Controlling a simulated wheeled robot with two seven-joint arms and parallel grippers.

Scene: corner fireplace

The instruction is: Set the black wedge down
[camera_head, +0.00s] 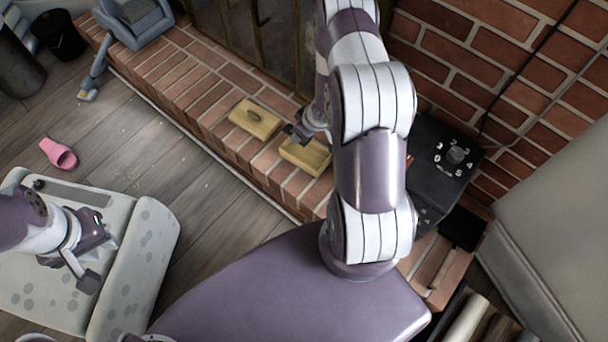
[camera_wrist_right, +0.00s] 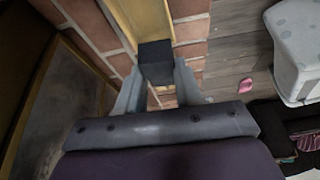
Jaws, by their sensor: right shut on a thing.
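The black wedge (camera_wrist_right: 156,62) shows as a dark block between the fingers of my right gripper (camera_wrist_right: 158,85) in the right wrist view. The gripper is shut on it. A yellow tray (camera_wrist_right: 138,18) lies just beyond the wedge in that view; I cannot tell whether they touch. My left gripper (camera_head: 101,262) is open and empty over a pale spotted seat at the lower left.
A black box with a dial (camera_head: 450,175) stands right of my arm. A pink slipper (camera_head: 58,154) lies on the floor.

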